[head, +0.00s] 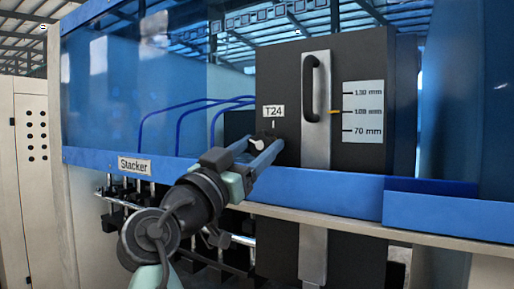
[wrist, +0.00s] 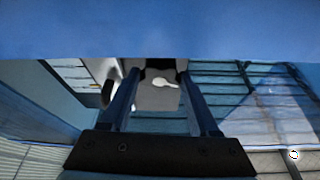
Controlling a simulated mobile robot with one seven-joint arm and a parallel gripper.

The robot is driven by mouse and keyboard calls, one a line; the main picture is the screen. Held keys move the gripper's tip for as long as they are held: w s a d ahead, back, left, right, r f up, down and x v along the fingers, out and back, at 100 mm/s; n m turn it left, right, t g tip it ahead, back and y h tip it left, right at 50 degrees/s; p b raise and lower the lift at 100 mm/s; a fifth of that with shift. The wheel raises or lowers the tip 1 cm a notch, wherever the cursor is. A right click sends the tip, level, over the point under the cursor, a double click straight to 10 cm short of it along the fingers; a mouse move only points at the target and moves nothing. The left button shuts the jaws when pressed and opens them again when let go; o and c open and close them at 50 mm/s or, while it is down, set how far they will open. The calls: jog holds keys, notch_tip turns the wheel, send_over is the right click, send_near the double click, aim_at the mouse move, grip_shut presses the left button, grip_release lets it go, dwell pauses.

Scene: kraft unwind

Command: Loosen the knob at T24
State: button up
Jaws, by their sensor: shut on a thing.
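The T24 knob (head: 258,143) is a small round part with a white pointer, below the "T24" label (head: 273,111) on the dark panel. My gripper (head: 262,145) reaches up to it from the lower left, its two blue fingers on either side of the knob. The gripper is shut on the knob. The wrist view shows the knob's white pointer (wrist: 166,82) between the fingertips. The fingers partly hide the knob's body, so its exact turn is hard to read.
A black handle (head: 311,88) stands on a metal strip right of the knob, beside a scale plate (head: 362,112) marked 70 to 130 mm. A blue rail (head: 330,190) with a "Stacker" label (head: 134,166) runs below. Blue hoses (head: 185,108) curve left of the panel.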

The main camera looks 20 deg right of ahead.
jog(key=shift+n, duration=0.4)
jog(key=n+t+y, duration=0.1)
jog(key=n, duration=0.1)
jog(key=n+t+y, duration=0.1)
jog(key=n, duration=0.2)
jog(key=shift+s+r, duration=0.15)
jog(key=shift+s+r+n+t+y+p, duration=0.1)
jog(key=shift+n+t+y+p, duration=0.2)
jog(key=shift+n+y+p, duration=0.65)
jog(key=shift+w+n+t+y+p, duration=0.1)
jog(key=shift+n+t+y+p, duration=0.25)
jog(key=shift+n, duration=1.15)
jog(key=shift+s+r+n+t+y+p, duration=0.1)
jog(key=shift+n+t+y+p, duration=0.25)
jog(key=shift+n+p, duration=0.7)
jog(key=shift+n, duration=0.3)
jog(key=o, duration=1.4)
jog(key=shift+d+f, duration=0.15)
jog(key=shift+f, duration=0.05)
jog(key=shift+c, duration=0.2)
jog(key=shift+f+b, duration=0.2)
jog(key=shift+b, duration=0.3)
